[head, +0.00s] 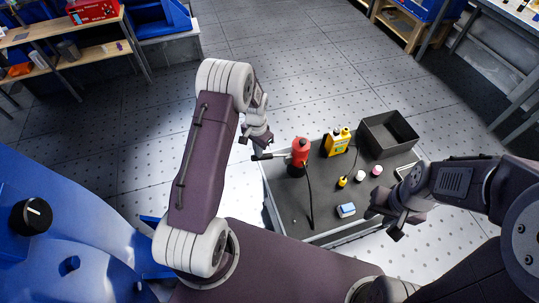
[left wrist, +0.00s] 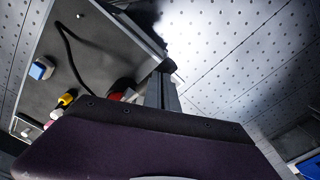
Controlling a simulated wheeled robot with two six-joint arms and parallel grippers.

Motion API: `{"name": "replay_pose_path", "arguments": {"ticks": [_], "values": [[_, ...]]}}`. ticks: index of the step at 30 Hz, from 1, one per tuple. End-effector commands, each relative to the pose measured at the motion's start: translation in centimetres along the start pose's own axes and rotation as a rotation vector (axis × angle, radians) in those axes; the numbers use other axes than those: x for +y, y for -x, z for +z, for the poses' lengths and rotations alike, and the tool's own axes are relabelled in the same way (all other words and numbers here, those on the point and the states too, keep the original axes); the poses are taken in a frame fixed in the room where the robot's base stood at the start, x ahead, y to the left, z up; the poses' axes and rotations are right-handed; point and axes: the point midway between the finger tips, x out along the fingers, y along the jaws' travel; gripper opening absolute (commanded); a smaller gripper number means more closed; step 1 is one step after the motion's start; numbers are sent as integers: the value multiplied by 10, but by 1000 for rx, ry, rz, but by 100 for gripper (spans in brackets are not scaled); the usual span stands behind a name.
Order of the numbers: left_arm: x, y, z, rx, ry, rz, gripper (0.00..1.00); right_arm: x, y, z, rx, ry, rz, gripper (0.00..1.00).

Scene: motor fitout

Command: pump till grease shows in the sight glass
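A red grease pump (head: 300,152) with a black hose (head: 310,200) stands at the left of the grey cart top (head: 288,200). In the left wrist view, the red pump (left wrist: 118,92) is partly hidden beside my left gripper (left wrist: 162,90). My right gripper (head: 385,222) is open and empty over the cart's front right edge. I cannot make out a sight glass.
A yellow bottle (head: 337,141), a black bin (head: 389,133), a blue-and-white block (head: 346,210) and several small containers stand on the cart. A blue machine (head: 85,255) with a black knob (head: 31,216) fills the lower left. Open floor lies beyond the cart.

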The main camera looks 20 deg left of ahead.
Motion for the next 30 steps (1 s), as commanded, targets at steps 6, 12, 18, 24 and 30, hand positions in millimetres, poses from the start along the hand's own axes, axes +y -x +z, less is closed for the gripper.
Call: {"name": "replay_pose_path", "arguments": {"ticks": [6,12,18,24,30], "values": [[1,-17,0,-1,0,1,0,0,-12,1,0,0,0,35],[1,-25,0,1,0,1,0,0,-17,2,0,0,0,35],[1,-12,-1,1,0,0,0,0,-5,1,0,0,0,35],[1,12,0,1,0,0,0,0,14,-2,0,0,0,35],[0,34,0,1,0,0,0,-1,33,-3,0,0,0,35]]}}
